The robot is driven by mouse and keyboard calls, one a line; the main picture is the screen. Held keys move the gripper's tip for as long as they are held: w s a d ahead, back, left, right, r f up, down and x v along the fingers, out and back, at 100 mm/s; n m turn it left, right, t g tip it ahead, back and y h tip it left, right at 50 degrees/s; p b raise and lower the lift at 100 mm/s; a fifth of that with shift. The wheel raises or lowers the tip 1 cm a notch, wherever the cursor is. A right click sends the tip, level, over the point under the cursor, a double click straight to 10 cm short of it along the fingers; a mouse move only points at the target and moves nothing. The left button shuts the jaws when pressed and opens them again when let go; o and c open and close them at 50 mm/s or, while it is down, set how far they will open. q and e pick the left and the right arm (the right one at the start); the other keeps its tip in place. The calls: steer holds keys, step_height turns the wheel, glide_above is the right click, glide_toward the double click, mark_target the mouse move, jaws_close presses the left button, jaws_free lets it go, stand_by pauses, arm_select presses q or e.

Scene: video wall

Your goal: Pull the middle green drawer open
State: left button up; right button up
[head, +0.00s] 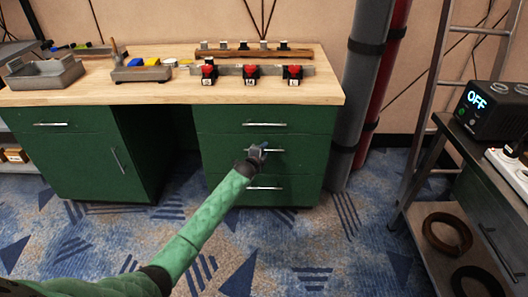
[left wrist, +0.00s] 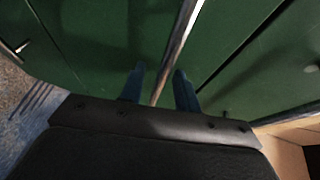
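The middle green drawer (head: 300,155) sits in the right-hand drawer stack under the workbench and looks flush with its neighbours. Its silver bar handle (head: 277,150) is partly hidden by my left gripper (head: 260,149). In the left wrist view the handle (left wrist: 178,45) runs between the two blue-grey fingers of the left gripper (left wrist: 159,75). The fingers stand apart on either side of the bar, with a visible gap on the left side, so the gripper is open around it. My right gripper is not in view.
Green drawers with silver handles lie above (head: 265,124) and below (head: 290,190). The wooden worktop (head: 160,94) carries trays and red-topped items. A grey pipe (head: 360,90) and a ladder (head: 430,100) stand to the right. Patterned carpet (head: 330,240) in front is clear.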

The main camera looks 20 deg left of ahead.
arm_select(q)
steer(key=shift+w, duration=0.1)
jaws_close()
